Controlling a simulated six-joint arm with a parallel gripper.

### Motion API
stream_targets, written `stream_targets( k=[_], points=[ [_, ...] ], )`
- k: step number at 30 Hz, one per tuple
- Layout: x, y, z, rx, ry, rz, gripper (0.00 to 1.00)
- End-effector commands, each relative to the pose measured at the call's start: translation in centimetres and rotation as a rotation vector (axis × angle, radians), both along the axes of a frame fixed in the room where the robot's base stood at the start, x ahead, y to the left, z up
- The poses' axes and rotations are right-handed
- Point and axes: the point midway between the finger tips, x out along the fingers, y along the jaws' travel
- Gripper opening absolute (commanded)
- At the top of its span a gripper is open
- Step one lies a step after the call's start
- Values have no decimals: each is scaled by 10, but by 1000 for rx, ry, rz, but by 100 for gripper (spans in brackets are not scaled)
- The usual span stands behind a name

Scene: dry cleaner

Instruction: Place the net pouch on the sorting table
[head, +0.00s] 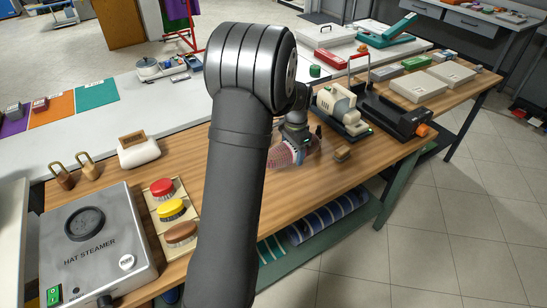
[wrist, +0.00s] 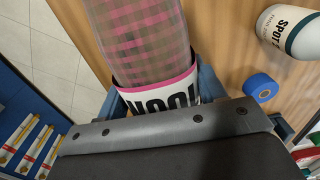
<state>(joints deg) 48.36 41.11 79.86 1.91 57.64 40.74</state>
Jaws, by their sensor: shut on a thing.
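The net pouch is a pink and grey checked mesh tube with a pink band and a white, black-lettered label. It fills the upper middle of the wrist view (wrist: 140,45). My gripper (wrist: 160,95) is shut on its labelled end, with a blue finger on each side. In the head view the pouch (head: 284,155) hangs at my gripper (head: 297,145), over the wooden workbench (head: 330,178); my arm hides part of that area. Whether the pouch touches the bench is unclear. A long white-topped table (head: 110,125) stands behind the bench; no label marks it as the sorting table.
A hat steamer (head: 115,225) and red, yellow and brown brushes (head: 172,208) are at the left. A cream machine (head: 340,105) and a black device (head: 390,112) stand right of my gripper. A SPOT bottle (wrist: 295,30) and blue roll (wrist: 261,87) are near the pouch. Coloured mats (head: 52,107) lie on the white top.

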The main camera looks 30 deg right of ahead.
Motion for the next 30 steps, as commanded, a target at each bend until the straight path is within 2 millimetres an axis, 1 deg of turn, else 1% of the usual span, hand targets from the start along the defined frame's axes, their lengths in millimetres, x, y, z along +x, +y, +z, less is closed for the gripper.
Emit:
stream_targets(
  k=[1, 3, 6, 10, 14, 16, 21, 23, 30],
  points=[
    [13, 4, -8, 0, 0, 5, 32],
    [28, 10, -18, 1, 1, 6, 32],
    [46, 16, -29, 1, 1, 5, 32],
    [62, 20, -38, -1, -1, 3, 32],
    [67, 22, -43, -1, -1, 2, 32],
    [67, 22, -49, 0, 0, 1, 32],
    [66, 22, -74, 1, 2, 1, 32],
    [66, 22, -80, 0, 0, 1, 32],
    [67, 22, -81, -2, -2, 2, 32]
  ],
)
